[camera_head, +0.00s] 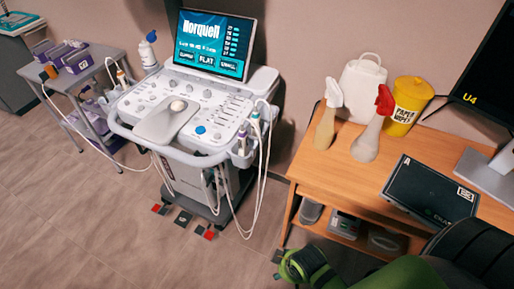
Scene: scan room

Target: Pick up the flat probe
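The ultrasound cart (190,115) stands left of centre, with its screen (214,44) lit and a button reading "FLAT". A probe with a green band (255,121) and a probe with a purple band (242,140) sit in holders on the cart's right side. Another probe with an orange top (120,76) sits at its left side. I cannot tell from their shapes which is the flat probe. Green and black links of my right arm show at the lower right, but no gripper fingers show. My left gripper is out of view.
A wooden desk (335,165) at the right holds two spray bottles, a yellow wipes tub (408,105), a white container and a black case (432,190). A grey trolley (85,85) stands at the left. Cables hang from the cart. The floor in front is open, with pedals (183,218) near the cart.

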